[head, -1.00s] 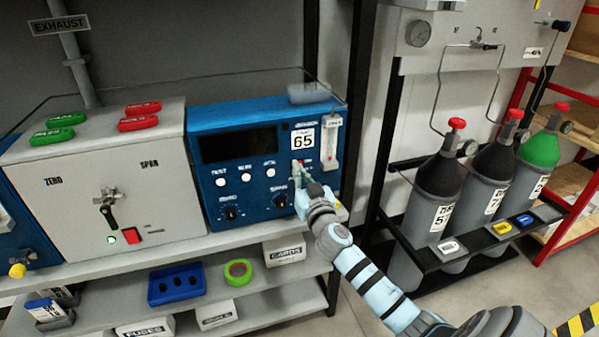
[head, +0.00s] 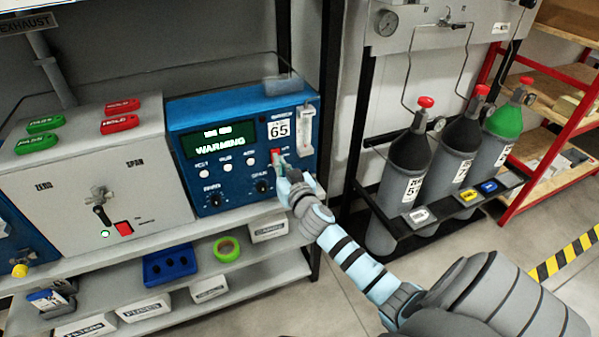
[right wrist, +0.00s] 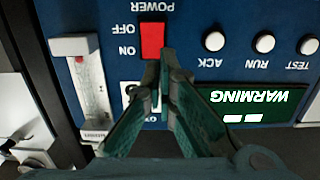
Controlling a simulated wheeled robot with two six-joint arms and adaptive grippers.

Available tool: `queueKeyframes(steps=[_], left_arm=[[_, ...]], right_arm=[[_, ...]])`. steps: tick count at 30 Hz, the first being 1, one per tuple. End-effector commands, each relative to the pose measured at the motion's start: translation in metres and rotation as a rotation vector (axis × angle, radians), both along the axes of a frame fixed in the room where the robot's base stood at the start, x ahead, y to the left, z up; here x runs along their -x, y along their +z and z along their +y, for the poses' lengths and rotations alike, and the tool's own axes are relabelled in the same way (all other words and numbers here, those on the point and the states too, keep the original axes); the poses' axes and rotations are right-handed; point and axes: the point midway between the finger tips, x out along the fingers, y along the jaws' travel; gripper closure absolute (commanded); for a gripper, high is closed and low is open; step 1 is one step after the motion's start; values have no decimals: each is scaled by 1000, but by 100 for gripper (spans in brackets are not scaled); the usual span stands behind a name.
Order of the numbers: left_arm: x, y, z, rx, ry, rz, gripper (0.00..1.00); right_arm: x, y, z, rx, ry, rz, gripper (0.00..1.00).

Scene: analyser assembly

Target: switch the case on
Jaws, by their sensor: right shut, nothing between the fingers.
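The blue analyser case (head: 240,110) stands on the shelf unit, marked 65. Its display (head: 221,139) is lit green and reads WARMING; it also shows upside down in the right wrist view (right wrist: 245,100). The red power switch (head: 275,156) is on the panel's right side. In the right wrist view the switch (right wrist: 152,40) sits between the labels OFF and ON. My right gripper (right wrist: 167,62) is shut and empty, its fingertips at the ON end of the switch. I cannot tell whether they touch it. My left gripper is not in view.
A grey box (head: 90,180) with red and green tags on top stands left of the case. A flowmeter (head: 305,128) is right of the switch. Gas cylinders (head: 405,170) stand in a rack to the right. The lower shelf holds a blue tray (head: 169,265) and green tape (head: 227,249).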

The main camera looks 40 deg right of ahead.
Motion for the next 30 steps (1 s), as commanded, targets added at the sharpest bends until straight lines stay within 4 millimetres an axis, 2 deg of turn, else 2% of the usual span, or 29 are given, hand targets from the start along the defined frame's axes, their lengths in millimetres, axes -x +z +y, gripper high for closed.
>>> queueKeyframes(steps=[1,6,12,18,30], left_arm=[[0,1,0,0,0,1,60],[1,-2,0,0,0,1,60],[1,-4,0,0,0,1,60],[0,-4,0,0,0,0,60],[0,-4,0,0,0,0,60]], right_arm=[[13,1,3,3,0,1,100],[50,3,20,2,9,3,100],[81,6,31,2,10,3,100],[91,8,33,0,9,1,100],[91,7,32,1,6,1,100]])
